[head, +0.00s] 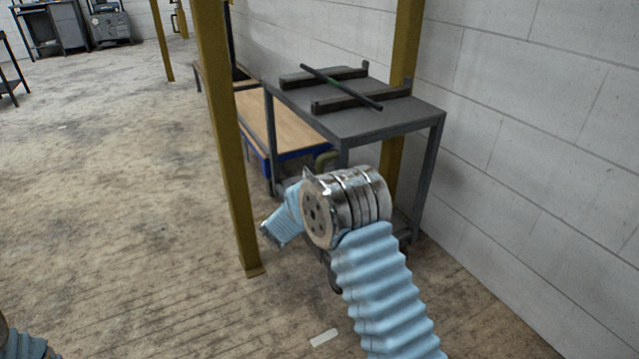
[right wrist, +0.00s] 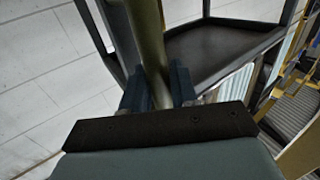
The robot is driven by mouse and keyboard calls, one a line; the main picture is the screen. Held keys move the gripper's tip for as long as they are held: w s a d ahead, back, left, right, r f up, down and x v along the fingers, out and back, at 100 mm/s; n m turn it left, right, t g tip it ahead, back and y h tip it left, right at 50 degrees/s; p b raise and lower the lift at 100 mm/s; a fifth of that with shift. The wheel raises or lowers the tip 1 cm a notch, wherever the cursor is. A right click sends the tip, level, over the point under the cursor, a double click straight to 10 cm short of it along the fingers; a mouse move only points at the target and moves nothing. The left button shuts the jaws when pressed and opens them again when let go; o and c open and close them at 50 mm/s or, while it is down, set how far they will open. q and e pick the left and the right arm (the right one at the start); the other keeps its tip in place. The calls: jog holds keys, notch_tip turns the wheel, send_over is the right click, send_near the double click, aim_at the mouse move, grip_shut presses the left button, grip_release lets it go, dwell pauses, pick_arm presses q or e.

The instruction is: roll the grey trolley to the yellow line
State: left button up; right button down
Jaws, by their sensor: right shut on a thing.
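The grey trolley (head: 375,122) stands by the right wall, between two yellow posts. A dark rod lies across two supports on its top. Part of its dark frame and shelf (right wrist: 215,50) shows in the right wrist view. There my right gripper (right wrist: 155,88) has its blue fingers shut around an olive-grey upright bar (right wrist: 148,35); I cannot tell surely which part of the trolley this is. In the head view my right arm hides that gripper and the trolley's lower front. My left gripper is not in view. I see no yellow line.
A yellow post (head: 222,130) stands just left of the trolley, and another (head: 398,60) behind it near the wall (head: 540,110). A wooden-topped, blue-edged cart (head: 265,120) stands behind. A small white strip (head: 323,337) lies on the floor. The floor at left is open.

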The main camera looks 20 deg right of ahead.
jog(key=shift+w+a+r, duration=0.15)
jog(key=shift+w+r, duration=0.05)
jog(key=shift+w, duration=0.05)
jog(key=c, duration=1)
grip_release()
jog(key=shift+w+f, duration=0.1)
jog(key=shift+f, duration=0.05)
jog(key=v, duration=1.4)
